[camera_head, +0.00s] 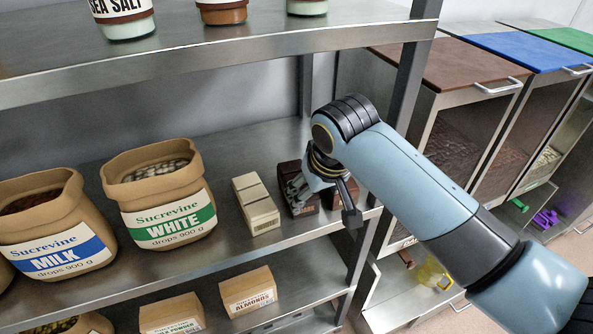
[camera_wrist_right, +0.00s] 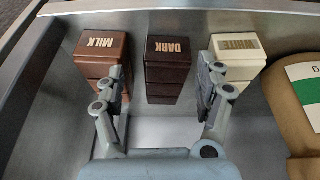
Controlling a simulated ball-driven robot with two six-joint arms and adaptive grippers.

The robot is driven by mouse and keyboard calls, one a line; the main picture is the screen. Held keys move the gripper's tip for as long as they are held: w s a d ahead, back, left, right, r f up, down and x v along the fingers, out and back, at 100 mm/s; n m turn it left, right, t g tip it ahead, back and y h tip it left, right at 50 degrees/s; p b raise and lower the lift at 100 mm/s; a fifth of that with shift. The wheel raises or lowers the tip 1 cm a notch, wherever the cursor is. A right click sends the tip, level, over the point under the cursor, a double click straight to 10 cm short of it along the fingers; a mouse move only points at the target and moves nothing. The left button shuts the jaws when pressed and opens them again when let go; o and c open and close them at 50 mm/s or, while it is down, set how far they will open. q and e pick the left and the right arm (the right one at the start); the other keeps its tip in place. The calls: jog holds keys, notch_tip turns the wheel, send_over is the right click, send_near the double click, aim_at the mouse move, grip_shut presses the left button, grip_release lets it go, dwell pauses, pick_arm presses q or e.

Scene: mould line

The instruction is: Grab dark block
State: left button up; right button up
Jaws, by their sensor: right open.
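The dark block (camera_wrist_right: 167,62), deep brown and labelled DARK, stands between the milk block (camera_wrist_right: 102,58) and the white block (camera_wrist_right: 236,60) in the right wrist view. My right gripper (camera_wrist_right: 163,76) is open and empty, its two fingers spread to either side of the dark block's line. The left finger overlaps the milk block in the picture and the right finger overlaps the white block; contact cannot be told. In the head view the dark block (camera_head: 291,178) is partly hidden by my right gripper (camera_head: 322,199). My left gripper is not in view.
The blocks stand on a metal shelf (camera_head: 235,250), with the white block (camera_head: 256,205) left of the gripper. A Sucrevine WHITE bag (camera_head: 160,198) and a MILK bag (camera_head: 52,225) stand further left. A shelf post (camera_head: 408,85) rises close to my right arm.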

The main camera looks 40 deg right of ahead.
aim_at(302, 188)
jog(key=shift+m, duration=0.4)
jog(key=w, duration=0.3)
jog(key=w+r, duration=0.1)
jog(key=w, duration=0.1)
jog(key=shift+d+r, duration=0.1)
jog(key=shift+d, duration=0.2)
jog(key=shift+w+f, duration=0.25)
jog(key=shift+w, duration=0.05)
jog(key=x, duration=0.6)
jog(key=shift+w+d+f+p, duration=0.2)
jog(key=shift+w+f+p, duration=0.05)
jog(key=shift+f+p, duration=0.1)
jog(key=c, duration=1.3)
jog(key=shift+r, duration=0.1)
jog(key=shift+c, duration=0.7)
